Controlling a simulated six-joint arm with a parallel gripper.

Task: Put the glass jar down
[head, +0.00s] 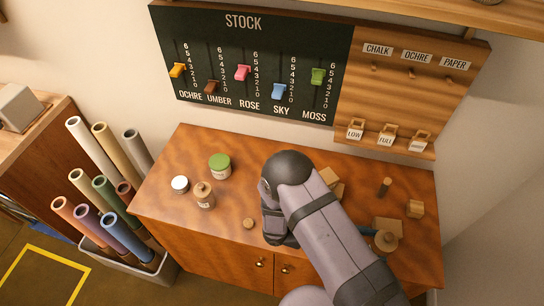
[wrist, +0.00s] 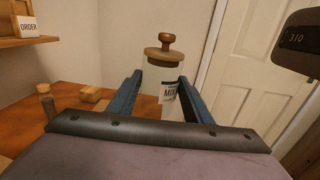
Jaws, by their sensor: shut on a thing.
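The dark palm bar hides the jar's lower part. In the head view, the jar's wooden lid (head: 386,241) shows over the right front part of the wooden table (head: 170,235), beside my arm. My arm hides most of the fingers there. I cannot tell whether the jar's base touches the table.
A green-lidded jar (head: 220,166), a white-lidded jar (head: 180,184) and a corked jar (head: 204,196) stand on the left.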

